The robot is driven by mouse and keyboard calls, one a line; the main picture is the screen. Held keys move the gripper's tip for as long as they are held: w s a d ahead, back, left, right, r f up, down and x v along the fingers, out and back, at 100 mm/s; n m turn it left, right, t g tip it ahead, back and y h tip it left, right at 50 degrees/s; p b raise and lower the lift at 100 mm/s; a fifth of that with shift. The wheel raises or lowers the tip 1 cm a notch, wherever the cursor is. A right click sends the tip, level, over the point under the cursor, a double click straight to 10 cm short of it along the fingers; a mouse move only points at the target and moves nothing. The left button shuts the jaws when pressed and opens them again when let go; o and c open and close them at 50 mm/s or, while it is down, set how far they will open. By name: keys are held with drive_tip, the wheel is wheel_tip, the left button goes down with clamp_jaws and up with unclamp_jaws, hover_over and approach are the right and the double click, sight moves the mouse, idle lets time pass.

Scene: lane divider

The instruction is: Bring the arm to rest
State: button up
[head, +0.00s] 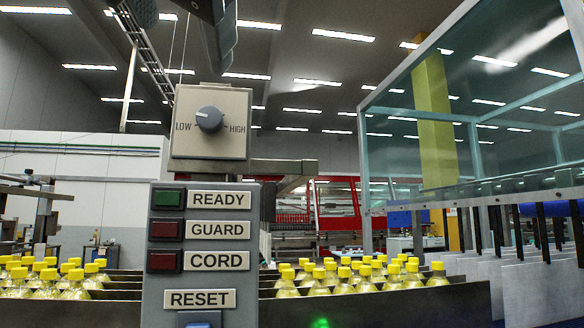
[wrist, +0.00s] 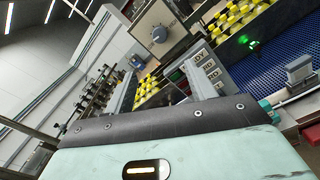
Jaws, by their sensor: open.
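Dark grey parts of my arm (head: 212,40) hang into the top of the head view, above and in front of the dial box (head: 211,140). They are apart from the box in the picture. The grey dial (head: 209,119) sits between LOW and HIGH. Below it, the control panel (head: 200,270) carries a green READY lamp, dark red GUARD and CORD lamps, and a RESET label over a partly cut-off blue button. The wrist view is tilted and shows the dial box (wrist: 158,33) beyond a pale mint housing with a dark bar.
Yellow-capped bottles (head: 368,276) stand in lanes behind and beside the panel. A glass-walled guard (head: 480,110) rises at the right, above grey divider plates (head: 545,290). A blue belt (wrist: 270,55) shows in the wrist view. Open air lies left of the dial box.

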idle(0.3)
drive_tip(key=w+d+f+m+g+h, duration=0.1)
drive_tip(key=w+d+f+m+g, duration=0.15)
drive_tip(key=f, duration=0.65)
drive_tip(key=w+d+f+m+g+h, duration=0.1)
drive_tip(key=w+d+f+g+h, duration=0.15)
drive_tip(key=f, duration=0.65)
drive_tip(key=w+d+f+m+g, duration=0.2)
drive_tip(key=w+f+g, duration=0.1)
drive_tip(key=f, duration=0.6)
drive_tip(key=s+d+f+m+g, duration=0.3)
drive_tip(key=d+f+m, duration=0.5)
drive_tip(key=f, duration=0.3)
drive_tip(key=s+d+f+m+g, duration=0.3)
drive_tip(key=d+f+m+g, duration=0.3)
drive_tip(key=d+f+m, duration=0.3)
wheel_tip(320, 180, down, 3)
drive_tip(key=shift+s+f+m+p, duration=0.15)
drive_tip(key=shift+s+m+p, duration=0.2)
drive_tip(key=shift+m, duration=0.8)
drive_tip(key=shift+a, duration=0.1)
